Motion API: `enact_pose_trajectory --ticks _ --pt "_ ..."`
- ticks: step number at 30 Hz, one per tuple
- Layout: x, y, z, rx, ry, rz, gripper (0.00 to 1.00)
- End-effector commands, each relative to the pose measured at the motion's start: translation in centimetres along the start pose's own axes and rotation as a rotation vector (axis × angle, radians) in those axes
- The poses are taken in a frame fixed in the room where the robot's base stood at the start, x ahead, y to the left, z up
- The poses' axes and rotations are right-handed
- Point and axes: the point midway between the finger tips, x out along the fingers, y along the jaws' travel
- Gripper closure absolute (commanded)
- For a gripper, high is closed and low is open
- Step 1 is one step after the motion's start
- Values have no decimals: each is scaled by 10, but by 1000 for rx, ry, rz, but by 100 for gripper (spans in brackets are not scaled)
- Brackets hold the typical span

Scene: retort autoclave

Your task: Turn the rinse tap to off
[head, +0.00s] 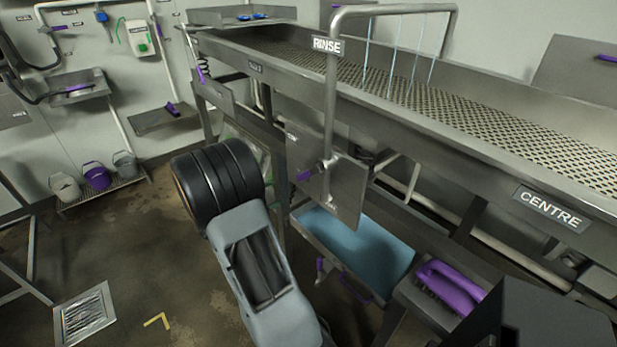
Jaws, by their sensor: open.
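Thin streams of water (415,55) fall from the pipe's horizontal part onto the belt. My arm reaches up from the bottom, left of the plate; its dark ribbed joint is left of the tap, with a gap between. My gripper is not in view.
The conveyor (480,150) with a CENTRE sign (551,207) runs across the right. Below the tap are a blue basin (355,245) and a purple brush (452,287). A floor drain (85,313) and buckets (97,176) are at left. Open floor lies left of my arm.

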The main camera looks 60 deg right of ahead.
Motion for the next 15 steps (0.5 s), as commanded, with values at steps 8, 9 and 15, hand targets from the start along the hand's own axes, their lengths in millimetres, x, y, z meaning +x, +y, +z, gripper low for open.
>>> enact_pose_trajectory --ticks 8,9,15 --pt "34 5 -9 -23 -27 66 49" --pt "41 5 -8 -24 -28 65 49" --pt "81 8 -7 -23 -27 63 49"
